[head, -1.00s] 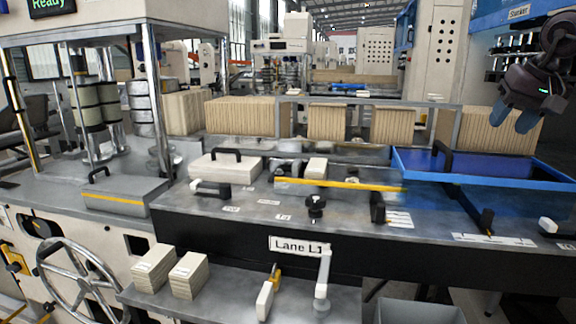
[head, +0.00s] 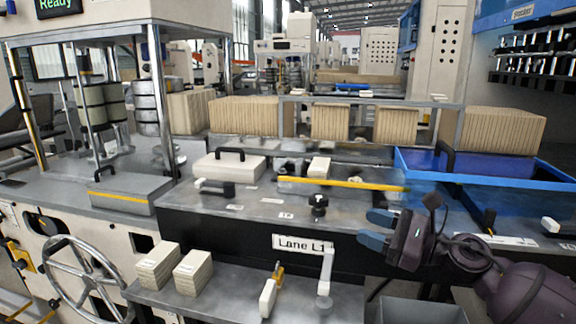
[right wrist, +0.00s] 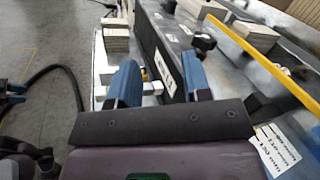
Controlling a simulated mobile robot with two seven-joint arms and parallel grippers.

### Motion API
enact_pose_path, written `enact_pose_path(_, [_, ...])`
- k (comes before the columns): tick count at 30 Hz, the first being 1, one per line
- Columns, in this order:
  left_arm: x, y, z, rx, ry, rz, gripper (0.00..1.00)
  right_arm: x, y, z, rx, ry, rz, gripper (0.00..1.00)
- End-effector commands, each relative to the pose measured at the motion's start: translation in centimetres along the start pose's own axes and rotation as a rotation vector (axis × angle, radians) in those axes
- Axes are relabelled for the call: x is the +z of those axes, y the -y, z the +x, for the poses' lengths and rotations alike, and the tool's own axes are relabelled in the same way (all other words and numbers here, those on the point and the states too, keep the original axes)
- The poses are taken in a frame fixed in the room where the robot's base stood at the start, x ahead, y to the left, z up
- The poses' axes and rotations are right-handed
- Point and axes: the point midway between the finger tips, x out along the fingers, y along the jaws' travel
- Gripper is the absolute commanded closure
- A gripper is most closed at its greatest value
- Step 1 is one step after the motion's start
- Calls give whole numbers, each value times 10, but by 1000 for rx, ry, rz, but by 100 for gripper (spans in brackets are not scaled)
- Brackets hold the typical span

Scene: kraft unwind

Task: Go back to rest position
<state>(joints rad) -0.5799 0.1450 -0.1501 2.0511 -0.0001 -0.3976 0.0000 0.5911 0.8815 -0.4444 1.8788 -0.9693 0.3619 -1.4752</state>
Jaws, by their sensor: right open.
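My right gripper (head: 376,228) is in the head view at the lower right, in front of the machine's dark front edge. Its two blue fingers point left and are apart, with nothing between them. In the right wrist view the open fingers (right wrist: 160,80) also show, with the Lane L1 label (right wrist: 162,68) beyond them.
The Lane L1 bench (head: 270,201) has a yellow bar (head: 340,183), black knobs and handles. Two small kraft stacks (head: 192,275) sit on the lower shelf (head: 225,305). A blue tray (head: 500,180) is at the right. A grey bin (head: 420,312) stands below my right arm.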

Motion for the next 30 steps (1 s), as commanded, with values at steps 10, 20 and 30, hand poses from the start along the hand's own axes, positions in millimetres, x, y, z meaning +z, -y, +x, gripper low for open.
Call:
enact_pose_path(10, [-2, 0, 1, 1, -3, 2, 57, -55, -37, -61, -584, 271, 1037, 56])
enact_pose_path(20, [-4, 0, 3, 2, -8, 4, 57, -136, -116, -171, -1269, 564, 1921, 56])
enact_pose_path(30, [-5, 0, 3, 2, -9, 5, 57, -169, -251, -270, 1844, -825, -2165, 56])
